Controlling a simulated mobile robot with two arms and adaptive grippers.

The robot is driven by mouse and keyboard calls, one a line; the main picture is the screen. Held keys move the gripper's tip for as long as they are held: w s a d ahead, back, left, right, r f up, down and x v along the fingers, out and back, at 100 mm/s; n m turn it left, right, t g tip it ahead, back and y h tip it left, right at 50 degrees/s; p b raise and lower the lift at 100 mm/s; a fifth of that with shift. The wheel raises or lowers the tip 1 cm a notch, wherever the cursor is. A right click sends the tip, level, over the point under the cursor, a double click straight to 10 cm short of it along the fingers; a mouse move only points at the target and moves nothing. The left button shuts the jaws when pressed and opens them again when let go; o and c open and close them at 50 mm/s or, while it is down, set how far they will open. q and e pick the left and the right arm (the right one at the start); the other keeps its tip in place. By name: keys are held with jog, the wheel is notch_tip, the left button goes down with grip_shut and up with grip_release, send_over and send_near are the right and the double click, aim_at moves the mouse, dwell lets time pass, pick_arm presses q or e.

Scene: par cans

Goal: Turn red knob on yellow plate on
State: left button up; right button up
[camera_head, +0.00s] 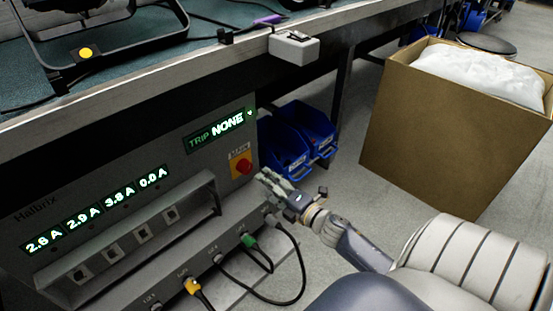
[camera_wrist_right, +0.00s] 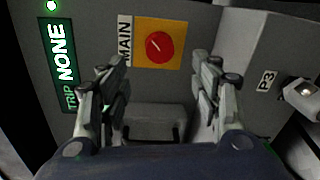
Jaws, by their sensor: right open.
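The red knob (camera_head: 243,167) sits on a yellow plate (camera_head: 234,159) at the right end of the grey panel. In the right wrist view the red knob (camera_wrist_right: 159,47) is round, on the yellow plate (camera_wrist_right: 143,60), with a "MAIN" label beside it. My right gripper (camera_head: 268,184) is just to the lower right of the knob in the head view. In the right wrist view my right gripper (camera_wrist_right: 161,75) is open, its two fingers apart with the knob showing beyond and between them. Nothing is between the fingers. My left gripper is not in view.
The panel has a "TRIP NONE" display (camera_head: 220,130), ampere readouts (camera_head: 95,210) and a handle bar (camera_head: 150,217). Cables (camera_head: 262,262) plug in along the lower ledge. Blue bins (camera_head: 300,130) stand behind the panel. A cardboard box (camera_head: 430,140) stands on the right. The workbench (camera_head: 180,75) overhangs above.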

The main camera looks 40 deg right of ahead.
jog(key=s, duration=0.3)
jog(key=shift+s+d+r, duration=0.1)
jog(key=shift+d, duration=0.05)
dwell(0.5)
